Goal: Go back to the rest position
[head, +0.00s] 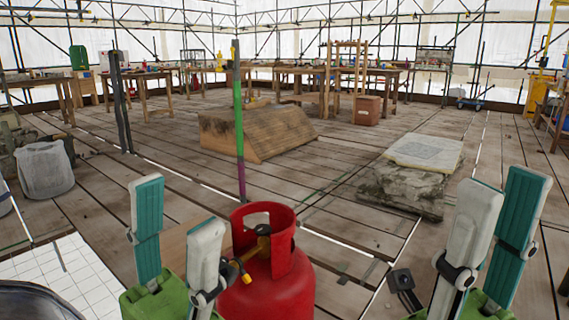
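My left gripper (177,232) is at the lower left of the head view, its two grey-and-teal fingers apart with nothing between them. My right gripper (493,235) is at the lower right, also with fingers apart and empty. A red gas cylinder (272,280) with a brass valve stands at the bottom middle, between the two grippers. The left gripper's right finger overlaps the cylinder's left edge in the picture; I cannot tell whether they touch. The lower parts of both arms are cut off by the bottom edge.
A green-and-purple pole (239,120) rises behind the cylinder. A wooden ramp-like block (257,131) and a stone block (412,175) stand on the plank floor. A grey bag (44,169) is at the left. Workbenches (290,72) line the back. Floor between the blocks is clear.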

